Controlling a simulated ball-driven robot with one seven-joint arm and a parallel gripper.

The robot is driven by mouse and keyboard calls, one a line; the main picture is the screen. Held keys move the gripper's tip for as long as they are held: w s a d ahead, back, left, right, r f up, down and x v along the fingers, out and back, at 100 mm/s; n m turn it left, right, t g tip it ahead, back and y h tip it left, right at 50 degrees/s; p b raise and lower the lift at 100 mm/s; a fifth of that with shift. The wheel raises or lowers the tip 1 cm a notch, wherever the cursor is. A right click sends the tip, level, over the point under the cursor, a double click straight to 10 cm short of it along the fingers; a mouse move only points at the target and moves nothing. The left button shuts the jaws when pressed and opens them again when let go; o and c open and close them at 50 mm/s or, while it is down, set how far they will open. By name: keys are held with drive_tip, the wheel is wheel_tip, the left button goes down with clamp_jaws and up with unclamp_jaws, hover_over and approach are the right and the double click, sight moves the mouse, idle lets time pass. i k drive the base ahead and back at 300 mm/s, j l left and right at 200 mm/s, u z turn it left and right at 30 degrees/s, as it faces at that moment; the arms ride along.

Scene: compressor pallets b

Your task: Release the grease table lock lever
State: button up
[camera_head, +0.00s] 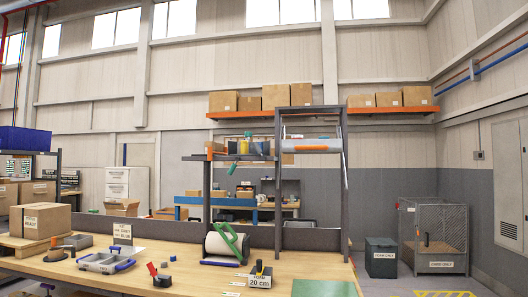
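No label that I can read names the grease table lock lever, so I cannot tell which part it is. On the wooden bench (190,262), a small red-handled piece (153,268) with a dark base stands near the front. A blue lever-like part (125,265) sits at the right end of a grey tray-like fixture (100,262). A green handle (229,240) rises at a slant beside a white roll (222,245). Whether any of these is locked or released is too small to tell. My gripper is not in view.
A cardboard box (40,220) stands at the bench's left end. A black block (261,273) stands by a "20 cm" label, near a green mat (323,288). A dark upright frame with a shelf (240,157) rises behind. Right, a dark bin (381,258) and mesh cage (433,240) stand beyond open floor.

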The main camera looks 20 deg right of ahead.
sight(232, 169)
drive_tip(key=i+l, duration=0.5)
drive_tip(key=i, duration=0.2)
drive_tip(key=i+l, duration=1.05)
drive_tip(key=i, duration=0.3)
drive_tip(key=i+j+z, duration=0.1)
drive_tip(key=j, duration=0.45)
drive_tip(key=i+j+z, duration=0.15)
drive_tip(key=j, duration=0.4)
drive_tip(key=i+j+z, duration=0.1)
drive_tip(key=j, duration=0.45)
drive_tip(key=i+j+z, duration=0.1)
drive_tip(key=j, duration=0.5)
